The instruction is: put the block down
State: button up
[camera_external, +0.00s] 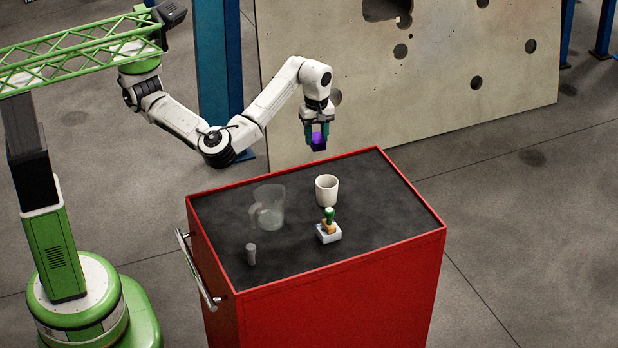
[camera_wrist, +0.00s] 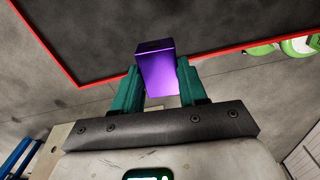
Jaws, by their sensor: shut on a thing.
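A purple block (camera_external: 317,141) is held between the green fingers of my gripper (camera_external: 317,136) in the external view. In the wrist view the shiny purple block (camera_wrist: 156,68) sits between the two green fingertips of my gripper (camera_wrist: 158,85). My gripper points down and holds the block in the air, near the far edge of the red cart with a dark top (camera_external: 390,205). The block is apart from the cart top.
On the cart top stand a clear jug (camera_external: 268,210), a white cup (camera_external: 327,190), a small grey cylinder (camera_external: 251,254) and a whitish block-like item with a green-topped handle (camera_external: 328,233). The right and far-left parts are clear. A large holed panel (camera_external: 440,70) stands behind.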

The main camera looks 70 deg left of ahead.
jog(key=w+d+f+m+p, duration=0.3)
jog(key=w+d+f+m, duration=0.1)
jog(key=w+d+m, duration=0.35)
jog(key=s+d+m+p, duration=0.1)
jog(key=d+m+p, duration=0.1)
jog(key=d+m, duration=0.7)
jog(key=shift+d+f, duration=0.25)
jog(key=shift+d, duration=0.85)
jog(key=shift+f+m, duration=0.1)
jog(key=shift+m, duration=0.15)
notch_tip(320, 180, down, 5)
jog(key=b, duration=0.6)
jog(key=shift+f, duration=0.1)
jog(key=shift+f+b, duration=0.3)
jog(key=shift+f, duration=1)
